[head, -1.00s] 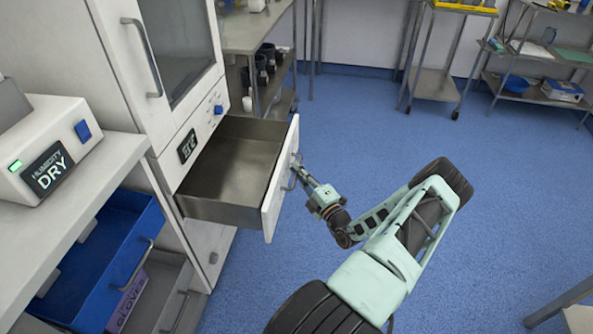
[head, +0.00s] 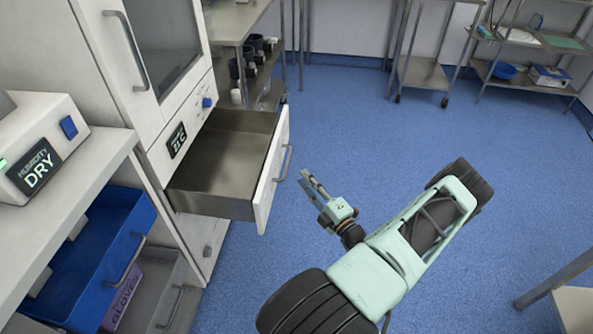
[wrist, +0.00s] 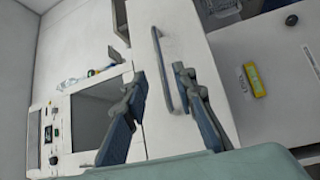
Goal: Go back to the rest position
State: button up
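My gripper (head: 312,182) is off the drawer handle (head: 284,163), to its right, with a clear gap of blue floor between them. Its two fingers are apart with nothing between them. The drawer (head: 232,165) of the white cabinet stands pulled out and looks empty inside. In the wrist view, the fingers of my gripper (wrist: 160,85) are spread in front of the white drawer front, and the handle (wrist: 168,70) shows between and beyond them.
A white counter (head: 90,165) with a device reading DRY (head: 42,160) is at the left. A blue bin (head: 90,255) sits below it. Steel shelving (head: 425,75) stands at the back. A table corner (head: 575,305) is at the lower right. Blue floor (head: 380,140) is open around my arm.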

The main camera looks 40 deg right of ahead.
jog(key=shift+s+a+f, duration=0.15)
jog(key=shift+s, duration=0.95)
